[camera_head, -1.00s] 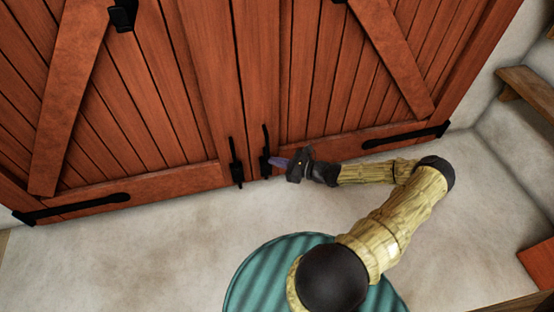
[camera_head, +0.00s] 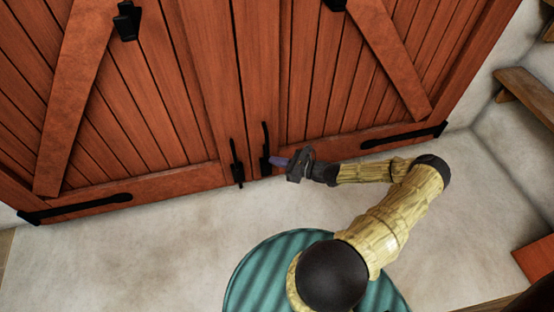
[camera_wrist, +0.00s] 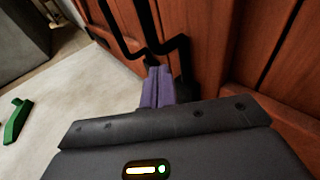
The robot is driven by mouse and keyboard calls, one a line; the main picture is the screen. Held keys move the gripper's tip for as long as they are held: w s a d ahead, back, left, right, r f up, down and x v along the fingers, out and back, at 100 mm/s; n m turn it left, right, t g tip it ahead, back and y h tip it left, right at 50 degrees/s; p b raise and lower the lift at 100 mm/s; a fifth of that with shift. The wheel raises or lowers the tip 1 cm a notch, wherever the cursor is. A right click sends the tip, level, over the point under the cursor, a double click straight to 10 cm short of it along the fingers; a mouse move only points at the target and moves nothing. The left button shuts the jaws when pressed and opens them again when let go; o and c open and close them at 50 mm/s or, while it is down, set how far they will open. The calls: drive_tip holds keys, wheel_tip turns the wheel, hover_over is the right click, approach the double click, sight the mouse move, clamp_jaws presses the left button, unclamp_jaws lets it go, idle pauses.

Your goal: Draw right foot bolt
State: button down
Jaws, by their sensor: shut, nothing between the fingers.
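The right foot bolt (camera_head: 265,148) is a black upright rod with a bracket near the foot of the right door leaf (camera_head: 310,70). The left foot bolt (camera_head: 236,162) is a similar black rod close beside it on the left leaf. My gripper (camera_head: 274,161) is at the right bolt's lower part, coming from the right. In the wrist view its purple fingers (camera_wrist: 158,86) are shut together, with nothing seen between them. Their tips are at the bent black handle (camera_wrist: 172,45) of a bolt; whether they touch it I cannot tell.
Black strap hinges lie low on both leaves, one at the left (camera_head: 75,208) and one at the right (camera_head: 405,135). A wooden ledge (camera_head: 525,95) stands at the right wall. A green object (camera_wrist: 16,119) lies on the floor in the wrist view. The pale floor (camera_head: 140,255) at left is clear.

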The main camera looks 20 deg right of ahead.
drive_tip(key=s+d+f+p, duration=0.1)
drive_tip(key=s+d+p, duration=0.2)
drive_tip(key=s+d, duration=0.4)
drive_tip(key=shift+s+d+p, duration=0.25)
drive_tip(key=shift+s+p, duration=0.15)
drive_tip(key=shift+s, duration=0.3)
